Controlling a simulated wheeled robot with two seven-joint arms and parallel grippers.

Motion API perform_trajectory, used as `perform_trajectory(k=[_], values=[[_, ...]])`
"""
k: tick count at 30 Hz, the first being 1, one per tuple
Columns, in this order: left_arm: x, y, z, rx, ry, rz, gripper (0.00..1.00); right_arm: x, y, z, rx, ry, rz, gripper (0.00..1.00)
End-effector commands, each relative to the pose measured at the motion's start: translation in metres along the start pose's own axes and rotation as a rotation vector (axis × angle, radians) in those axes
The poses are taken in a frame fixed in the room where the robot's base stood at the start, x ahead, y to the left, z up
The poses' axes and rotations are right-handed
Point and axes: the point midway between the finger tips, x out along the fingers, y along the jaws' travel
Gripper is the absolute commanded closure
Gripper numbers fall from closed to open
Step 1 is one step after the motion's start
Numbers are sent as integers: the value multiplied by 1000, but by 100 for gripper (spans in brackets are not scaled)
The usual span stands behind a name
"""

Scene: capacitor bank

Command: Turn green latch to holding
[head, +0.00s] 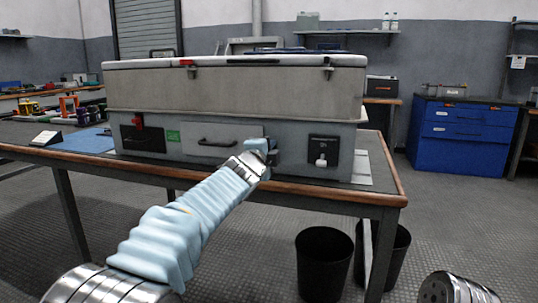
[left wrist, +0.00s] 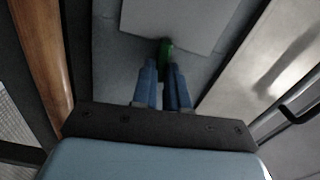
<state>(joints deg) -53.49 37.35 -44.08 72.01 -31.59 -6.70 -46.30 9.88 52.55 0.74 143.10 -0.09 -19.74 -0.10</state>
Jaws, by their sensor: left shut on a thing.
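The green latch (left wrist: 165,47) shows in the left wrist view, low on the front of the large grey cabinet (head: 235,95) that stands on the table. My left gripper (left wrist: 165,75) has its two blue fingers shut on the latch, one on each side. In the head view my left gripper (head: 262,152) reaches to the cabinet's lower front, between the drawer handle and the black switch panel. There the latch is hidden behind the gripper. My right gripper is not in view; only a bit of an arm shows at the bottom right.
A drawer handle (head: 216,141) is left of my gripper and a black panel with a white switch (head: 322,152) is right of it. The table's wooden edge (head: 330,194) runs below. Black bins (head: 325,262) stand under the table. A blue cabinet (head: 462,138) is at the right.

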Motion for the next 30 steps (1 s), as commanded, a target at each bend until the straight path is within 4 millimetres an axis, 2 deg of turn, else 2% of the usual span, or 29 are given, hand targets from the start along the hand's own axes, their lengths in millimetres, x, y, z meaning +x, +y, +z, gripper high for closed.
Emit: perform_trajectory(k=[19, 20, 24, 30], values=[[0, 2, -1, 48, 1, 2, 100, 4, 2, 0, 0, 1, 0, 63], [0, 2, -1, 48, 1, 2, 82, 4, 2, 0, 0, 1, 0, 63], [0, 1, -1, 48, 1, 2, 61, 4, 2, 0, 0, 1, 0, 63], [0, 1, 0, 48, 1, 1, 61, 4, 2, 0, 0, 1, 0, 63]])
